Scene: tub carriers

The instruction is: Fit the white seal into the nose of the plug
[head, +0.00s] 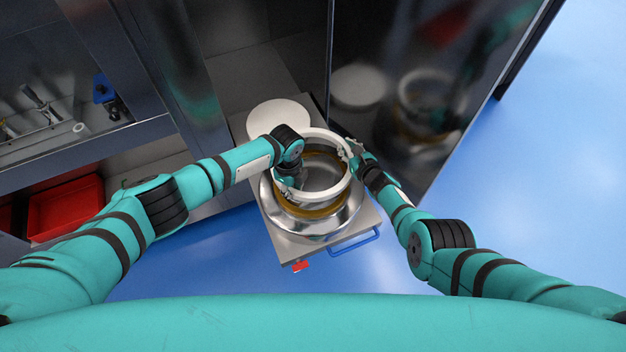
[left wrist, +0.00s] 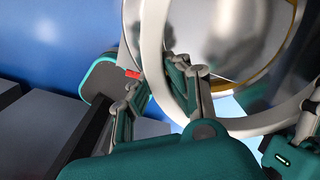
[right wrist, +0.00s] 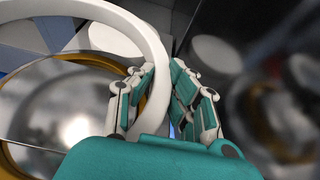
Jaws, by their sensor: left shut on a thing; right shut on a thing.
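The white seal (head: 346,183) is a large ring, held over the metal plug (head: 284,222) near the middle of the head view. The plug is round and shiny, with an amber-brown band (head: 311,211) near its top. My left gripper (head: 287,177) is shut on the seal's left side; the seal's rim also shows in the left wrist view (left wrist: 153,50). My right gripper (head: 352,151) is shut on the seal's upper right side, and the right wrist view shows the rim (right wrist: 158,65) between its fingers. The gap between seal and plug is hard to judge.
The plug stands on a metal carrier (head: 372,218) with a blue handle (head: 355,243) and a red part (head: 300,265). A white disc (head: 278,113) lies behind. A dark glossy panel (head: 400,60) stands close on the right; shelves with a red tray (head: 66,207) are left. Blue floor is open right.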

